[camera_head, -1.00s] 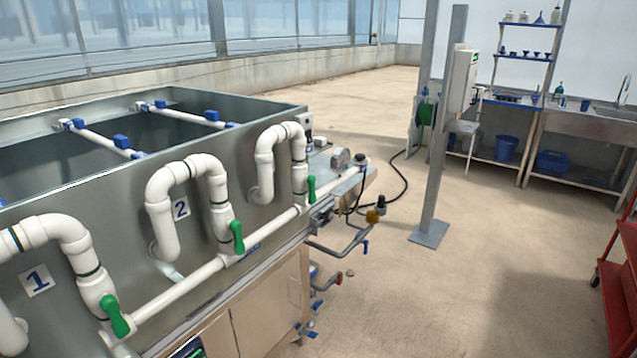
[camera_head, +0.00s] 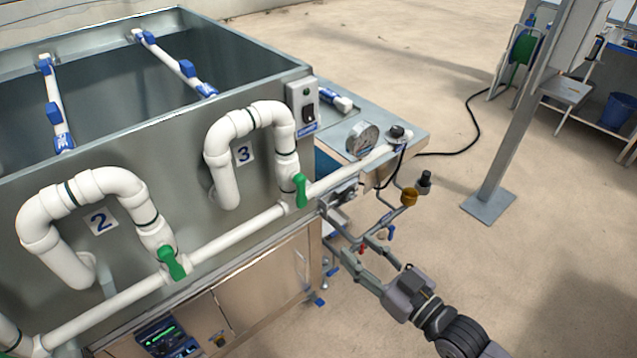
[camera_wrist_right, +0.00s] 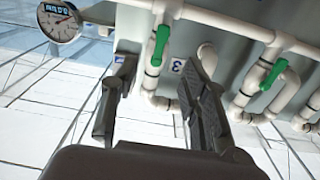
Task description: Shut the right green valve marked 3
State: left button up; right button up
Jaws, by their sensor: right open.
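The green valve handle marked 3 (camera_head: 300,190) points roughly upright, in line with the white pipe bend above the horizontal pipe. Its number plate 3 (camera_head: 243,153) is on the tank wall inside the bend. My right gripper (camera_head: 346,245) reaches in from the lower right, below and to the right of the handle, apart from it. In the right wrist view the gripper (camera_wrist_right: 160,72) has its two fingers spread and empty. The valve 3 handle (camera_wrist_right: 160,45) appears beyond and between the fingertips; the 3 plate (camera_wrist_right: 176,66) is partly visible. My left gripper is not in view.
The valve 2 green handle (camera_head: 172,263) is to the left. A pressure gauge (camera_head: 362,140), switch box (camera_head: 303,105) and brass fitting (camera_head: 409,197) are near the tank's right end. A grey post (camera_head: 515,130) stands on open floor at right.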

jog(key=p, duration=0.3)
send_near(303, 201)
jog(key=x, duration=0.8)
jog(key=shift+w+a+f, duration=0.1)
jog(key=shift+w+a, duration=0.25)
jog(key=shift+w, duration=0.25)
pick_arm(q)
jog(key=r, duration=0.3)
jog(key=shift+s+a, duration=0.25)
pick_arm(e)
jog(key=shift+c, duration=0.2)
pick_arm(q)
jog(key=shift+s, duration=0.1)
pick_arm(e)
grip_shut()
